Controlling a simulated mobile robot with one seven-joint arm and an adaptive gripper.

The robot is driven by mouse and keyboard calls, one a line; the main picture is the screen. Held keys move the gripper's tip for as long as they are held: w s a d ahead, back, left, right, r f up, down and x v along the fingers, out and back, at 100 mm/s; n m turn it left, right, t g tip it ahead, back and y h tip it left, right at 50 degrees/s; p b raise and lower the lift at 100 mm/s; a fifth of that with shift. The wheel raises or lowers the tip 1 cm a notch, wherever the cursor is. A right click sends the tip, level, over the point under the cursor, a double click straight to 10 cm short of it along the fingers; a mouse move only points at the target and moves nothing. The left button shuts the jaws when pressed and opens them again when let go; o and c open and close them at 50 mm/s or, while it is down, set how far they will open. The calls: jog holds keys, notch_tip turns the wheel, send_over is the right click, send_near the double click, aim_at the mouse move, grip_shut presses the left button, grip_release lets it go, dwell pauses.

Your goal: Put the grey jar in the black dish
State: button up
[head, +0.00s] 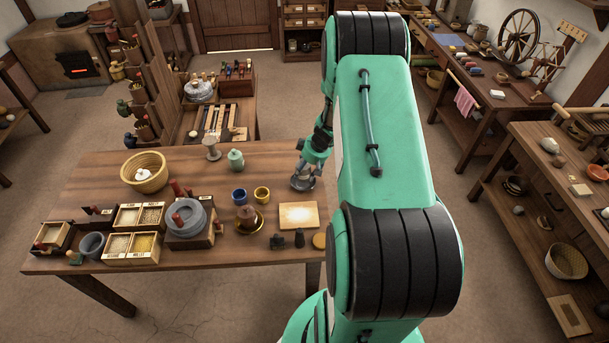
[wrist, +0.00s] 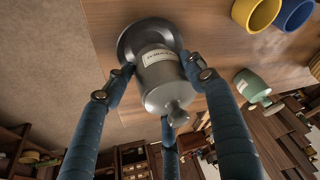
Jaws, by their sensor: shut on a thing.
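The grey jar (wrist: 163,83), with a white label and a round lid knob, is between the blue fingers of my gripper (wrist: 160,74) in the wrist view. My gripper (head: 305,172) is shut on it at the table's far right part in the head view. The black dish (wrist: 128,43) shows as a dark round rim around the jar's base. The jar's base is at or just over the dish; I cannot tell whether it touches the bottom. In the head view my fingers and arm partly hide both.
On the wooden table (head: 110,180), a green jar (head: 236,159), a blue cup (head: 239,195) and a yellow cup (head: 262,194) stand to the left of my gripper. A pale board (head: 298,215) lies nearer. A basket (head: 145,180) and grain boxes are further left.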

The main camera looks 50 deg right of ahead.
aim_at(305, 173)
dwell(0.3)
jog(key=shift+f+b, duration=0.35)
jog(key=shift+f, duration=1.35)
jog(key=shift+f, duration=0.1)
jog(key=o, duration=1.5)
jog(key=shift+s+r, duration=0.1)
jog(key=shift+r, duration=0.2)
jog(key=p+v, duration=0.1)
jog(key=v, duration=1)
jog(key=shift+s+r+p, duration=0.1)
jog(key=shift+r+p, duration=0.15)
jog(key=shift+p, duration=0.15)
